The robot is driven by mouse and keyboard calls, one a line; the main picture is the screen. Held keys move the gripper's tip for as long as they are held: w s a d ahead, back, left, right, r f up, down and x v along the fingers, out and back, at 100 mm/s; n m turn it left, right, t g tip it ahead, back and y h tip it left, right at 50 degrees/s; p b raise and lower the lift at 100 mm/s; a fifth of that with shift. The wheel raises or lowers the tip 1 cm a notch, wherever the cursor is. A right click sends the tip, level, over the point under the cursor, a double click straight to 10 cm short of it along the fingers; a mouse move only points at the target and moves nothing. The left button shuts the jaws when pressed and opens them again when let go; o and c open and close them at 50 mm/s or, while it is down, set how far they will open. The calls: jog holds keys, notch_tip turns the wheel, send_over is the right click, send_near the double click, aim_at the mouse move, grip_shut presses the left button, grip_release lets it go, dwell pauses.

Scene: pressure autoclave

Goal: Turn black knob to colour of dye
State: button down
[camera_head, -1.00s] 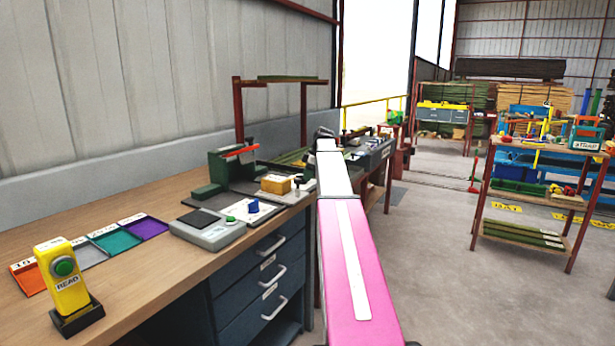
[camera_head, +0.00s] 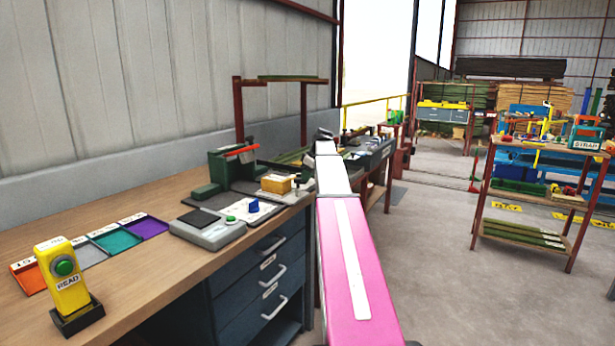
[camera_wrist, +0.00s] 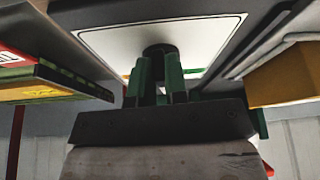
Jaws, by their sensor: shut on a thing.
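In the wrist view, the green fingers of my gripper (camera_wrist: 157,63) are closed around a black knob (camera_wrist: 159,48) on a white panel (camera_wrist: 215,32) with a dark border. The fingers hide most of the knob, so I cannot tell which way it points. No dye can be made out. In the head view my pink and white arm reaches forward over the bench's right end, and the gripper cannot be made out there.
On the bench (camera_head: 130,290) stand a yellow READ post (camera_head: 63,282), orange (camera_head: 28,278), grey (camera_head: 88,252), teal (camera_head: 117,240) and purple (camera_head: 146,226) trays, and a grey box with a green button (camera_head: 208,230). A yellow block (camera_wrist: 285,78) is close right of my gripper.

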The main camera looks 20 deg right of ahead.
jog(key=m, duration=0.1)
jog(key=m+h, duration=0.1)
jog(key=m, duration=0.2)
jog(key=shift+s+a+t+h, duration=0.3)
jog(key=shift+a+t, duration=0.1)
jog(key=shift+a+m+h, duration=0.15)
jog(key=shift+m+h, duration=0.2)
jog(key=shift+m, duration=0.7)
jog(key=shift+a+m+h, duration=0.15)
jog(key=shift+m+h, duration=0.2)
jog(key=shift+m, duration=0.7)
jog(key=c, duration=1.1)
grip_release()
jog(key=shift+c, duration=0.2)
jog(key=v, duration=1)
jog(key=shift+s+r, duration=0.25)
jog(key=shift+r, duration=0.1)
